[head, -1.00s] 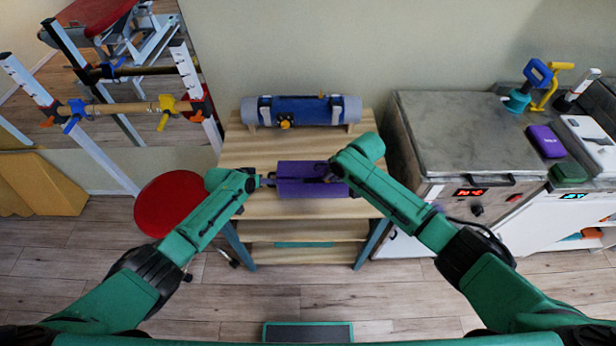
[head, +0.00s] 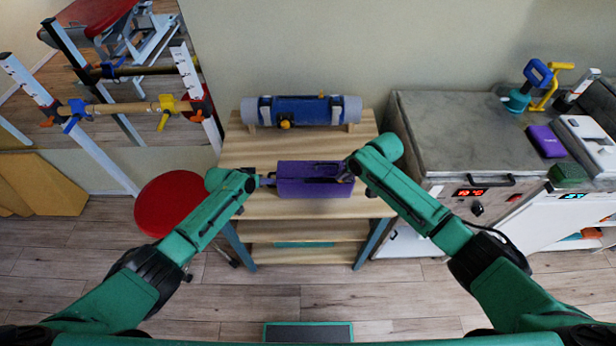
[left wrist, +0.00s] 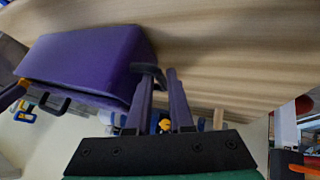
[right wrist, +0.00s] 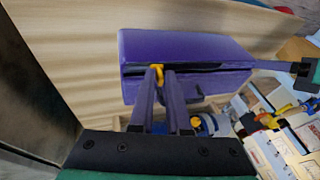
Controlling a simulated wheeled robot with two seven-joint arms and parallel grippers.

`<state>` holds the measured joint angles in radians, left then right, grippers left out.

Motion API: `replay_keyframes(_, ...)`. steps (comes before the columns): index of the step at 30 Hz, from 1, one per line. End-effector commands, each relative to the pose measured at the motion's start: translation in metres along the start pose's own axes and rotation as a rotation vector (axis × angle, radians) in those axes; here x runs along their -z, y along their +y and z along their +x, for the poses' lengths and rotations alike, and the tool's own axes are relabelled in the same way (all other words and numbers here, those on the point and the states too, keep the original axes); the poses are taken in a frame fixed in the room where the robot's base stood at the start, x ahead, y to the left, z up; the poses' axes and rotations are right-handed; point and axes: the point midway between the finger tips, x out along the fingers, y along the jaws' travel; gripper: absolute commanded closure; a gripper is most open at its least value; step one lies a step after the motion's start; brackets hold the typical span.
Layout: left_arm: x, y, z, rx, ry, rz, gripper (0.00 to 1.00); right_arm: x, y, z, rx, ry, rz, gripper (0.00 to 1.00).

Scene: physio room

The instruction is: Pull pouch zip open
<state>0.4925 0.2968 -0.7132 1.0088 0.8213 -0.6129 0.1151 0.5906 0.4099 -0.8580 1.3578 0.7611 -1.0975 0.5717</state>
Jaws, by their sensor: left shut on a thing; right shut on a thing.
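A purple pouch (head: 300,188) lies on the wooden table (head: 240,150). A dark slit runs along its top in the head view and widens toward the right end. My left gripper (head: 268,180) is shut on a dark loop (left wrist: 148,72) at the pouch's left end. My right gripper (right wrist: 160,78) is shut on the yellow zip pull (right wrist: 157,71), near the pouch's right end in the head view. In the right wrist view the dark slit shows beside the pull. The pull is hidden behind my gripper in the head view.
A blue and grey roll (head: 300,109) with straps rests on a stand behind the pouch. A red stool (head: 172,203) stands left of the table. A grey-topped cabinet (head: 460,135) stands close on the right.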

Motion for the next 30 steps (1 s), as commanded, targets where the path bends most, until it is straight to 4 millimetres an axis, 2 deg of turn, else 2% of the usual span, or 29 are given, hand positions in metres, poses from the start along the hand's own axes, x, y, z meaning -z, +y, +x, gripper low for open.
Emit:
replay_keyframes(1,-0.009,-0.005,0.001,0.010,-0.018,-0.001,1.00,-0.001,0.003,0.000,-0.001,-0.001,0.001,1.00)
replay_keyframes(18,-0.009,-0.005,0.002,0.009,-0.019,-0.001,1.00,0.000,0.024,-0.007,0.000,0.000,0.000,1.00)
replay_keyframes(19,-0.009,-0.005,0.002,0.009,-0.019,-0.001,1.00,0.000,0.023,-0.007,0.001,0.000,-0.001,0.74)
replay_keyframes(21,-0.009,-0.005,0.002,0.009,-0.019,-0.001,1.00,0.000,0.023,-0.007,0.001,0.000,-0.001,0.47)
replay_keyframes(30,-0.009,-0.004,0.002,0.008,-0.019,-0.001,1.00,0.000,0.022,-0.007,0.001,0.000,-0.001,0.47)
